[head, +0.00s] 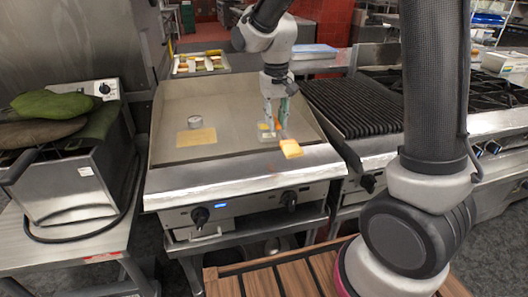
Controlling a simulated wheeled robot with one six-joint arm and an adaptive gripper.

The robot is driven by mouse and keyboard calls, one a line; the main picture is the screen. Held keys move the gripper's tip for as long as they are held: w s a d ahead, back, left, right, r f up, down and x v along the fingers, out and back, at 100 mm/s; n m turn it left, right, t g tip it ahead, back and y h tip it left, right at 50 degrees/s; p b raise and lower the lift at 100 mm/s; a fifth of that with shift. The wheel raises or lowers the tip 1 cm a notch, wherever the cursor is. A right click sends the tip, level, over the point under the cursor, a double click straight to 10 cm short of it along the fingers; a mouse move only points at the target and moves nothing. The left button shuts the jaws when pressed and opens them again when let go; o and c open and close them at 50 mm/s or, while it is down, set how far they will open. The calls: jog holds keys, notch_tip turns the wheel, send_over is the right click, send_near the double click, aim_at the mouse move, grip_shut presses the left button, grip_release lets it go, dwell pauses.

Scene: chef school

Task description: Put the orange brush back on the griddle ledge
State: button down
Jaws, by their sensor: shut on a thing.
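The orange brush (291,149) shows as a small yellow-orange block at the front right of the griddle (230,115), just below and right of my gripper (274,132). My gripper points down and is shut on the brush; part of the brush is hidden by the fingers. The brush appears tilted, near the line where the cooking plate meets the griddle ledge (225,183). I cannot tell whether it touches the surface. The ledge is a bare steel strip along the griddle's front, above the knobs.
A yellow flat square (196,137) and a small round container (195,121) are on the griddle plate, left of my gripper. A ribbed black grill (350,107) adjoins on the right. A tray of food (201,70) stands behind. The left part of the ledge is clear.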

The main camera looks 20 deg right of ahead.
aim_at(275, 153)
notch_tip(275, 153, down, 9)
jog(key=shift+r, duration=0.1)
dwell(0.3)
jog(key=c, duration=1.3)
grip_release()
